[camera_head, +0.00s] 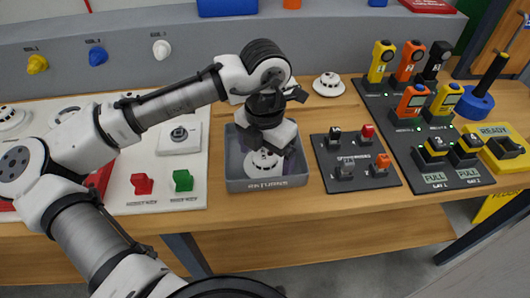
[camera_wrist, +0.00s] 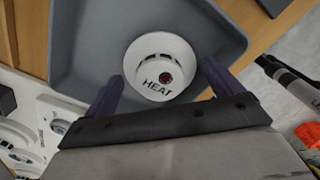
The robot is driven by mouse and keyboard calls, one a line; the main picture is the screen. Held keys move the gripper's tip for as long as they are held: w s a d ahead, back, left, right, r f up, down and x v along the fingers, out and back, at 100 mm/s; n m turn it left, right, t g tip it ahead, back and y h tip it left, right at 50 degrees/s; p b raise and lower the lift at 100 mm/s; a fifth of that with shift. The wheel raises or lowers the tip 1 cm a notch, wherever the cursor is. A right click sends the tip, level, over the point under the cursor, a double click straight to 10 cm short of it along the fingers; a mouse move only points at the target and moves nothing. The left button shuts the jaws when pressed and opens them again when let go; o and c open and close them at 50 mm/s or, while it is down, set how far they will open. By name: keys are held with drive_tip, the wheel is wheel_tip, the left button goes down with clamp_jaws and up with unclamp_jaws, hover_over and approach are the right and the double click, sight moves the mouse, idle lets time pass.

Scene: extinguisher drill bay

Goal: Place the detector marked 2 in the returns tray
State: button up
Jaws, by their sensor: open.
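The grey returns tray (camera_head: 267,185) sits on the bench under my gripper; its grey wall also fills the wrist view (camera_wrist: 80,45). A white round detector (camera_head: 263,162) lies inside it. In the wrist view the detector (camera_wrist: 162,67) reads "HEAT" and has a small red spot. My gripper (camera_head: 272,155) points down into the tray. Its two dark fingers (camera_wrist: 163,85) are spread on either side of the detector, with gaps visible. Another white round detector (camera_head: 327,84) lies on the bench behind the tray. I cannot read a 2 on either one.
A dark board with small switches (camera_head: 361,160) stands right of the tray. Farther right a dark rack (camera_head: 405,140) holds several yellow, orange and black handheld units. A white panel with red and green switches (camera_head: 158,200) lies left. Bare wood shows in front.

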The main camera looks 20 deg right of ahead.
sight(265, 154)
wheel_tip(265, 154, up, 12)
drive_tip(key=shift+r, duration=0.15)
idle(0.3)
